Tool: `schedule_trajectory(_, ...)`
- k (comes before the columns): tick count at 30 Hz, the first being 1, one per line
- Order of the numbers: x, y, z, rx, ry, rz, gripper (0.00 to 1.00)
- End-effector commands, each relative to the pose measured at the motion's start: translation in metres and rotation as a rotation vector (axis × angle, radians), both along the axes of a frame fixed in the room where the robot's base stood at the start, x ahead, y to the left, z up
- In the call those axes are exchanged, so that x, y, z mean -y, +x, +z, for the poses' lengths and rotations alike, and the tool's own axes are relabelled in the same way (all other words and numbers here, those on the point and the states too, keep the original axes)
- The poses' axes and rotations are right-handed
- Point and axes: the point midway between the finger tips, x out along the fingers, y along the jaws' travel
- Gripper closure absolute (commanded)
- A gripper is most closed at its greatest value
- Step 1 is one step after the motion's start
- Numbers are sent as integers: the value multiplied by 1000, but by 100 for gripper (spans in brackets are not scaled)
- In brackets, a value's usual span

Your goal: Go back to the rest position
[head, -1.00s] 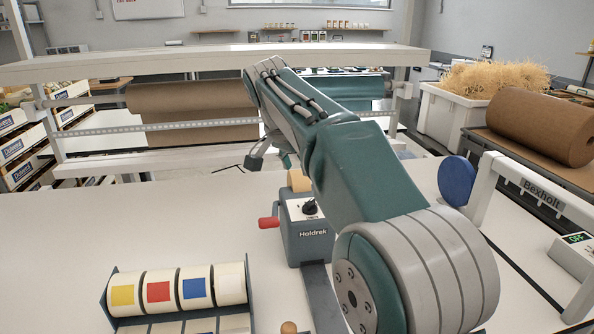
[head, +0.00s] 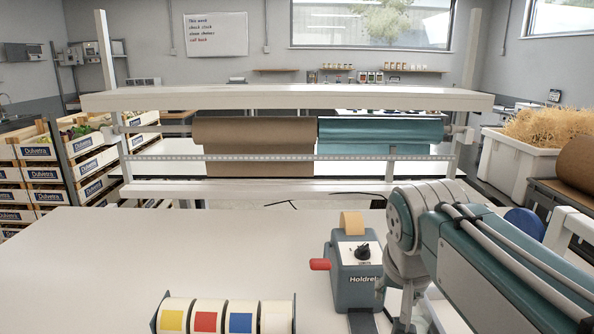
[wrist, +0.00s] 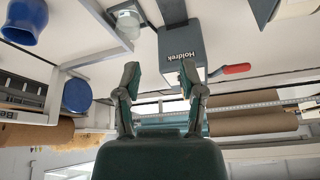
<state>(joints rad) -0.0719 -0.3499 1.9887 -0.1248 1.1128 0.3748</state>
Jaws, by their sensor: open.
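My gripper (wrist: 160,78) shows in the wrist view, where the scene is upside down. Its two dark fingers stand apart with nothing between them. Behind them is the grey tape dispenser (wrist: 183,45) with a red handle. In the head view my arm is folded at the lower right, beside the dispenser (head: 352,262), and covers part of its right side. The fingers cannot be made out there.
A rack of tape rolls with yellow, red and blue labels (head: 240,322) stands at the front of the white bench (head: 140,250). Brown (head: 250,133) and teal (head: 380,131) paper rolls hang behind. The bench's left side is clear.

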Motion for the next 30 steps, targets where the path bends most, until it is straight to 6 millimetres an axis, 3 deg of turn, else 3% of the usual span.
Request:
schedule_trajectory(1, 2, -16, -8, 9, 0, 27, 49)
schedule_trajectory(6, 4, -61, -41, 36, -10, 132, 49)
schedule_trajectory(13, 4, -105, -84, 73, -27, 238, 49)
schedule_trajectory(18, 4, -115, -96, 82, -34, 264, 49)
schedule_trajectory(30, 3, -115, -96, 81, -34, 264, 49)
